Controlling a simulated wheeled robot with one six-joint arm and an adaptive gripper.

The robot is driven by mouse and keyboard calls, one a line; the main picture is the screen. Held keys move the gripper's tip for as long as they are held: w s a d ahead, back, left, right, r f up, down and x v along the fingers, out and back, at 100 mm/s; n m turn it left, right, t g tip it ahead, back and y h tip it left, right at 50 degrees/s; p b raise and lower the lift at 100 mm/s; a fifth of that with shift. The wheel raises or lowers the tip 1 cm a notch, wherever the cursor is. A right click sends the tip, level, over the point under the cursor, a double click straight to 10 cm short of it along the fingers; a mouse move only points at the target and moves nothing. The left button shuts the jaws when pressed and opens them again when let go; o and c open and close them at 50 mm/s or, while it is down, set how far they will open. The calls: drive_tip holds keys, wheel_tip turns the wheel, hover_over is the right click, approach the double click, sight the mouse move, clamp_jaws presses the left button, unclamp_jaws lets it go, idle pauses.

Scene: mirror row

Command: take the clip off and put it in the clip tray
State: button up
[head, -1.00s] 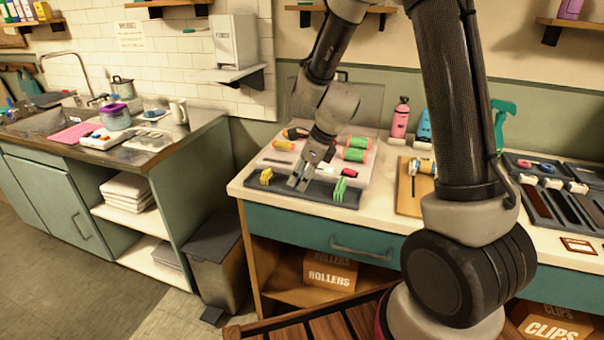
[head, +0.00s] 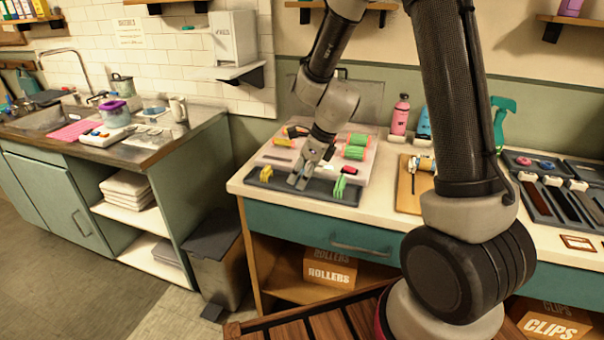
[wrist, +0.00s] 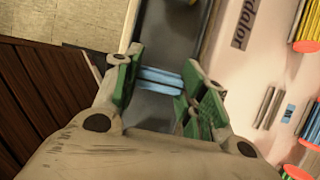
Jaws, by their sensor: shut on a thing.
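A light blue clip (wrist: 160,78) lies between my two finger pads in the wrist view, and my gripper (wrist: 158,92) is shut on it. In the head view my gripper (head: 298,182) points down over the dark grey clip tray (head: 318,192) at the front left of the counter. The tray's dark floor also shows below the blue clip in the wrist view (wrist: 155,108). A yellow clip (head: 266,174) stands at the tray's left end and a green clip (head: 339,188) at its right. I cannot tell whether the blue clip touches the tray floor.
Behind the tray is a pale roller board (head: 278,153) with green, orange and yellow rollers and a red piece (head: 348,169). A wooden board (head: 408,200) lies to the right. Pink (head: 400,115) and blue bottles stand at the back. A bin (head: 215,262) stands left of the counter.

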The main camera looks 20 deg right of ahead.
drive_tip(key=o, duration=0.9)
drive_tip(key=shift+o, duration=0.2)
drive_tip(key=o, duration=0.3)
drive_tip(key=shift+o, duration=0.2)
drive_tip(key=shift+r, duration=3.5)
